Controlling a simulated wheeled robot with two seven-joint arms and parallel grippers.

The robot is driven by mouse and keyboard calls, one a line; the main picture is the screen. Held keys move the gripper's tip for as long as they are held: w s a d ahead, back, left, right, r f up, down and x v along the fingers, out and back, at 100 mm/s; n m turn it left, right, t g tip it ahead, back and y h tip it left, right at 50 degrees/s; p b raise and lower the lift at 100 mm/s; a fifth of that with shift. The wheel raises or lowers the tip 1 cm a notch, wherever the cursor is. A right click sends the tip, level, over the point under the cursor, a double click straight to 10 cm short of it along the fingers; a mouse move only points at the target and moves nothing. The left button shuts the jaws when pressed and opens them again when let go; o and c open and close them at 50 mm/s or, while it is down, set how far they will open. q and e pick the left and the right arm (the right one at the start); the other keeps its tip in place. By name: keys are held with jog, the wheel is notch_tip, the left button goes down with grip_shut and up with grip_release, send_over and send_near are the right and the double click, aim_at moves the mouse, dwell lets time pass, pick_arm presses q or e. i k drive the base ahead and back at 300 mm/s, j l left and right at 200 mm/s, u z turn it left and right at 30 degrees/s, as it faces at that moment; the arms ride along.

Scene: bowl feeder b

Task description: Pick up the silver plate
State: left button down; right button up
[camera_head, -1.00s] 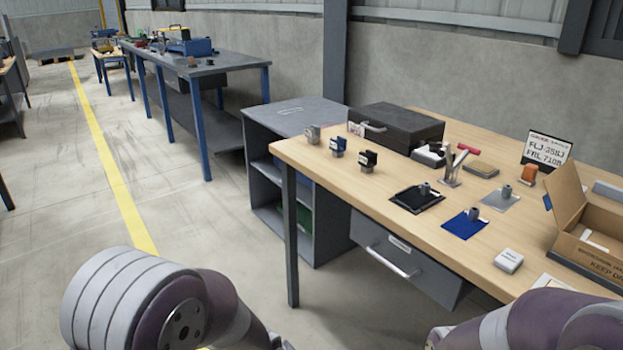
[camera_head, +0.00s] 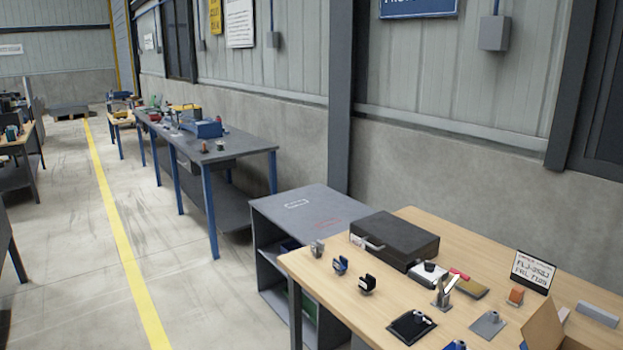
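The silver plate (camera_head: 488,323) is a flat grey square with a small grey knob on top. It lies on the wooden table (camera_head: 340,295) at the lower right of the head view. A black plate (camera_head: 408,329) with a similar knob lies to its left. Neither of my grippers is in view.
A black case (camera_head: 395,238), a clamp (camera_head: 441,295), small blocks, a sign (camera_head: 533,270) and a cardboard box (camera_head: 543,326) stand around the plates. A grey cabinet (camera_head: 310,212) adjoins the table. Open floor with a yellow line (camera_head: 126,255) lies left.

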aim_at(487, 326)
jog(key=i+l, duration=0.1)
jog(key=i, duration=1.1)
jog(key=l+z, duration=0.05)
jog(key=l, duration=0.05)
